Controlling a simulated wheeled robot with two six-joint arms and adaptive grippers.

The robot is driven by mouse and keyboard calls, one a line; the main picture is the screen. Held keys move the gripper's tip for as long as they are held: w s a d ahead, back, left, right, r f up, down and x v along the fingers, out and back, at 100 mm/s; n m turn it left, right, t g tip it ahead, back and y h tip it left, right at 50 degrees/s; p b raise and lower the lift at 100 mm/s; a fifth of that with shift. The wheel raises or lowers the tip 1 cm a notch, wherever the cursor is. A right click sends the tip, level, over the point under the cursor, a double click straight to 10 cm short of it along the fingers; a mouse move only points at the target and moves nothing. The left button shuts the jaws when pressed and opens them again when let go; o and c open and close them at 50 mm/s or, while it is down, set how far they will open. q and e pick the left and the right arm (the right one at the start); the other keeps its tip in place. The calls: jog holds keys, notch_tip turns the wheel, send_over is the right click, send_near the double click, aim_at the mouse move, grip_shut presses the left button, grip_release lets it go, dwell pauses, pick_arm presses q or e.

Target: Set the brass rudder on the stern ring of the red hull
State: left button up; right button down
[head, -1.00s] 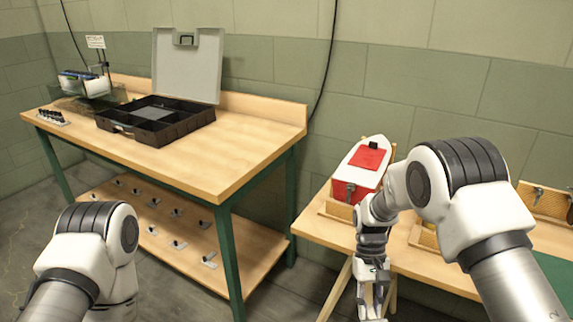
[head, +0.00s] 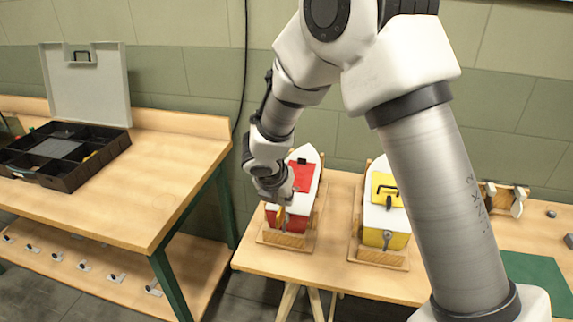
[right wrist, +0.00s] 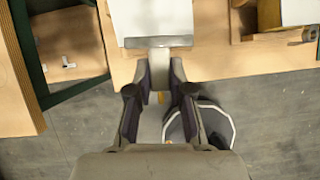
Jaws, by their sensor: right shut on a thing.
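The red hull (head: 301,178), with a white deck and red cover, sits in a wooden cradle on the bench. Its stern faces me. My right gripper (head: 279,198) is at that stern, pointing down, and hides part of it. The gripper is shut on the brass rudder (head: 281,214), of which only a small brownish-yellow part shows. In the right wrist view, my gripper (right wrist: 161,75) has its fingers near the hull's white end (right wrist: 150,15). The stern ring is hard to make out, and I cannot tell whether the rudder touches it. My left gripper is out of view.
A yellow hull (head: 396,240) stands in its own cradle to the right. A green mat (head: 535,278) and small parts lie farther right. At left, a table (head: 165,165) bears an open black case (head: 75,178). Bare bench shows between the cradles.

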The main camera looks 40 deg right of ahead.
aim_at(282, 218)
jog(key=shift+w+d+r+n, duration=0.2)
jog(key=shift+r+n, duration=0.25)
jog(key=shift+n, duration=0.15)
jog(key=shift+f+t, duration=0.2)
jog(key=shift+t, duration=0.1)
notch_tip(282, 218, down, 4)
jog(key=b, duration=0.4)
jog(key=shift+a+b, duration=0.15)
jog(key=shift+b, duration=0.15)
jog(key=shift+f, duration=0.3)
jog(key=shift+f+b, duration=0.1)
jog(key=shift+b, duration=0.25)
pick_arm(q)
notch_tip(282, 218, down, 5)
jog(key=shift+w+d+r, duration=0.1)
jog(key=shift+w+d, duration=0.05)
pick_arm(e)
jog(key=shift+s, duration=0.1)
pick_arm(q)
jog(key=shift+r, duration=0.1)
pick_arm(e)
jog(key=shift+s+a, duration=0.1)
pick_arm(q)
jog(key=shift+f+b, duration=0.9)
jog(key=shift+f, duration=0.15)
pick_arm(e)
jog(key=shift+f, duration=1.35)
